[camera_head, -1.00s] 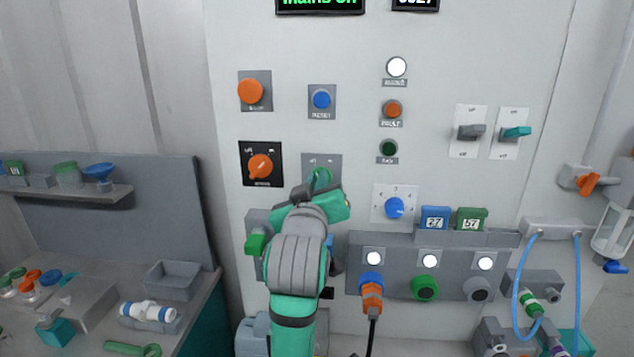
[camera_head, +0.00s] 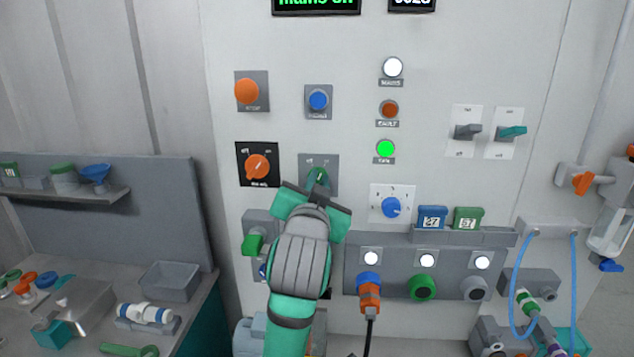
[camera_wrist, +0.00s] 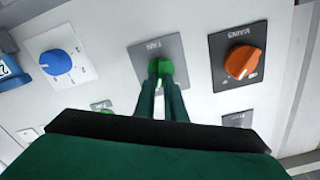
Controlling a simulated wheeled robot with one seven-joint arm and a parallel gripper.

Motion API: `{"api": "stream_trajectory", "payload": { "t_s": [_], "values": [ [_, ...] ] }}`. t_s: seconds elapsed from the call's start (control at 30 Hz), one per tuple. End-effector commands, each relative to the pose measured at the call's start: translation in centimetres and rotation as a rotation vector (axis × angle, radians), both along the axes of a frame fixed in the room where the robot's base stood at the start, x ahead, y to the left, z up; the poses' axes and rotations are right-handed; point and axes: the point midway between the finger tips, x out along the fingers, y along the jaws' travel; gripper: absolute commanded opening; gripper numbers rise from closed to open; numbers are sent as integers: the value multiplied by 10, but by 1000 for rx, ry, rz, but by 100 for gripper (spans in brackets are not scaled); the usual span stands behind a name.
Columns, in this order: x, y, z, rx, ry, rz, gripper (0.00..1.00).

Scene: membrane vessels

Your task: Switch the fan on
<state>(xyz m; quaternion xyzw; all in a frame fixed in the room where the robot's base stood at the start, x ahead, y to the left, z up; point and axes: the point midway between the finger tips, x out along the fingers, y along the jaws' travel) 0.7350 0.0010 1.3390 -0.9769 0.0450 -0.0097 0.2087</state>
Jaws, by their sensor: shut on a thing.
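The fan switch is a green knob (camera_head: 319,175) on a grey plate (camera_head: 331,160) in the middle of the panel. It also shows in the wrist view (camera_wrist: 161,68), on a plate marked FAN. My gripper (camera_wrist: 160,83) is shut on the green knob, with both fingers close together on it. In the head view, my gripper (camera_head: 314,193) covers the lower part of the knob and plate. The round fan lamp (camera_head: 386,149) is lit bright green.
The orange mains knob (camera_head: 257,167) sits just left of the fan switch. A blue dial (camera_head: 391,207) is to the right, and a blue button (camera_head: 318,100) is above. A row of sockets with an orange plug (camera_head: 370,296) is at lower right.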

Motion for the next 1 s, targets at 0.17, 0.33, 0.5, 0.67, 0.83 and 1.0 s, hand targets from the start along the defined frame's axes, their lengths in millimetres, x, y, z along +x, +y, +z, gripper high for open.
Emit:
{"api": "stream_trajectory", "payload": {
  "t_s": [0.17, 0.33, 0.5, 0.67, 0.83, 1.0],
  "values": [
    [0, 0, -1, 72, -4, 0, 0],
    [0, -1, -1, 108, -8, 0, 0],
    [0, -1, -1, 119, -9, 0, 0],
    [0, -1, -1, 119, -9, 0, 0],
    [0, -1, -2, 119, -8, -1, 17],
    [0, -1, -1, 118, -10, 0, 29]
  ]
}}
